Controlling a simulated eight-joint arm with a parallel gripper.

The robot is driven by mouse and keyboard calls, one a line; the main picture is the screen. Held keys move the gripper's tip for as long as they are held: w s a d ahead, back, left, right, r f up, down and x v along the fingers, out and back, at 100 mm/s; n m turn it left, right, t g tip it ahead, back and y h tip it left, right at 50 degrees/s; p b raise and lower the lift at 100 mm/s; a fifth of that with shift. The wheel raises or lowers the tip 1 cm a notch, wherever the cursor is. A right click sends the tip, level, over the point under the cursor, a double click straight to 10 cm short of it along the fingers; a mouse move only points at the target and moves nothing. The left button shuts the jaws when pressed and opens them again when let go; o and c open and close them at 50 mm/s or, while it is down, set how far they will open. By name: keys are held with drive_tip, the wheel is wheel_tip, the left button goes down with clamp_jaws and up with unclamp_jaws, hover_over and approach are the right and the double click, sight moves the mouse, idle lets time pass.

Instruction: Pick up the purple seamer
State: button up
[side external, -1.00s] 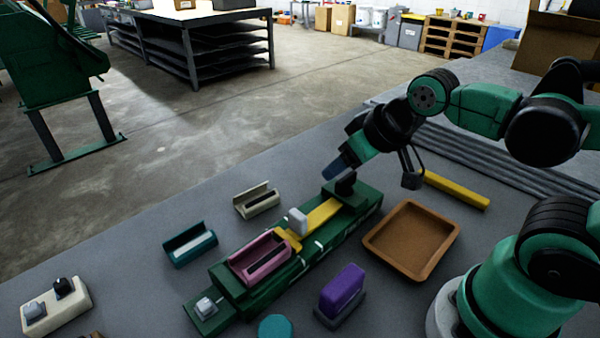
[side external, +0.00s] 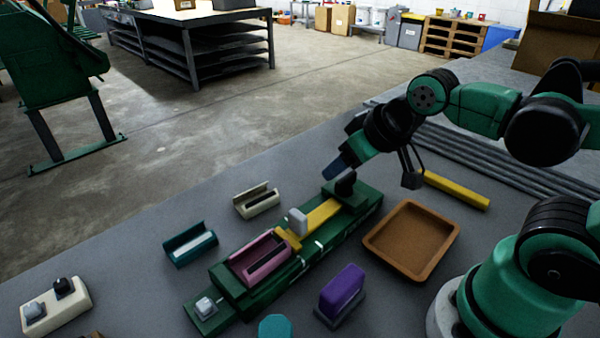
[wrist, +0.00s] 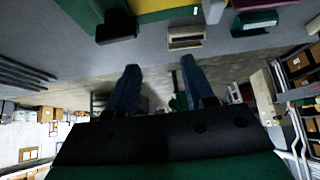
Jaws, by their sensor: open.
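The purple seamer (side external: 343,288) stands upright on a dark grey base near the front of the bench in the side view, between the green fixture and the brown tray. I cannot make it out in the wrist view. My gripper (side external: 338,168) is above the far end of the green fixture, well behind the seamer and apart from it. In the wrist view my gripper's two blue fingers (wrist: 159,80) are spread apart with nothing between them.
A green fixture (side external: 235,303) holds a pink channel piece (side external: 262,258) and a yellow slide (side external: 322,214). A brown tray (side external: 447,262) lies right of the seamer. Teal (side external: 190,245) and cream (side external: 257,200) channel pieces, a switch box (side external: 62,312) and a yellow bar (side external: 457,190) lie around.

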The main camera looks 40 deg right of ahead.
drive_tip(key=o, duration=0.8)
drive_tip(key=g, duration=0.7)
hover_over(344, 281)
wheel_tip(344, 281, down, 5)
drive_tip(key=shift+r, duration=0.1)
drive_tip(key=shift+f, duration=2.75)
